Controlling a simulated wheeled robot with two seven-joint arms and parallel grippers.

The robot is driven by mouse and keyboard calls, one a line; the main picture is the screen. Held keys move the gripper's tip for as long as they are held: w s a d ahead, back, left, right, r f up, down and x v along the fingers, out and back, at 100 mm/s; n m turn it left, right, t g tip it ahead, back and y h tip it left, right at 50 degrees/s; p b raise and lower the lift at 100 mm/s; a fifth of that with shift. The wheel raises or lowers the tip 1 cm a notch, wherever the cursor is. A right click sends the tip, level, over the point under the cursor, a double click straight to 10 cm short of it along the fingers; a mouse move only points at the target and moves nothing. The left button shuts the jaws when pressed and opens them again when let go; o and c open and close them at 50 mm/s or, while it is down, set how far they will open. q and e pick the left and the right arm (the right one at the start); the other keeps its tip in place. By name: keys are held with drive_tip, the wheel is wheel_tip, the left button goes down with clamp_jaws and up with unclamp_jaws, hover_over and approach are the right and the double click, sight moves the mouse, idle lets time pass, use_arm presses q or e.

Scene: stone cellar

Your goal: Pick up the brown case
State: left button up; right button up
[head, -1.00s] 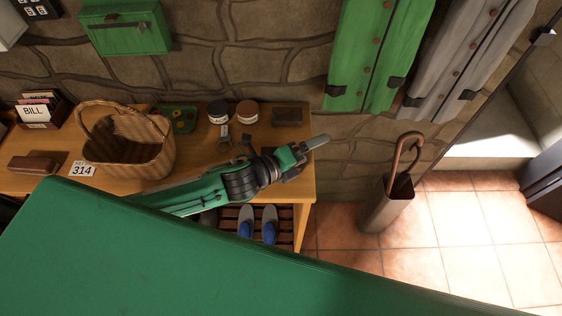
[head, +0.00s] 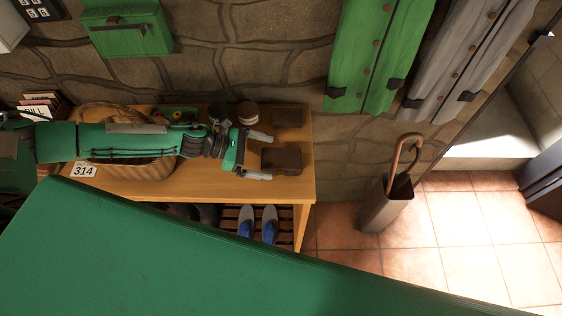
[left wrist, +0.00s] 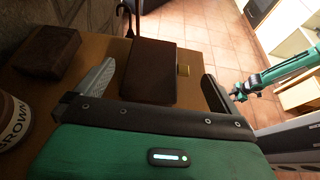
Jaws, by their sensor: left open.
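The brown case (head: 281,161) lies on the wooden table near its right end. It also shows in the left wrist view as a dark brown box with a brass clasp (left wrist: 150,72). My left gripper (head: 269,157) is open, with its fingers pointing right toward the case. In the left wrist view the case lies ahead between the two fingers (left wrist: 160,78), and neither finger is seen closed on it. A green arm, likely my right, shows at the right of that view; its small gripper end (left wrist: 240,92) is too unclear to read.
A second brown block (head: 288,118) lies behind the case. A jar with a brown lid (head: 247,110) stands beside the upper finger. My left arm covers much of the wicker basket (head: 152,169). An umbrella stand (head: 386,205) is on the floor right of the table (head: 225,187).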

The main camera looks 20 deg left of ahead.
sight(280, 161)
use_arm(q)
drive_tip(key=p+x, duration=0.1)
drive_tip(key=x, duration=0.1)
drive_tip(key=p+x, duration=0.1)
drive_tip(key=x, duration=0.2)
drive_tip(key=shift+f, duration=0.35)
drive_tip(key=shift+d+f+p, duration=0.15)
drive_tip(key=shift+d+p, duration=0.1)
drive_tip(key=shift+p, duration=0.05)
drive_tip(key=c, duration=1)
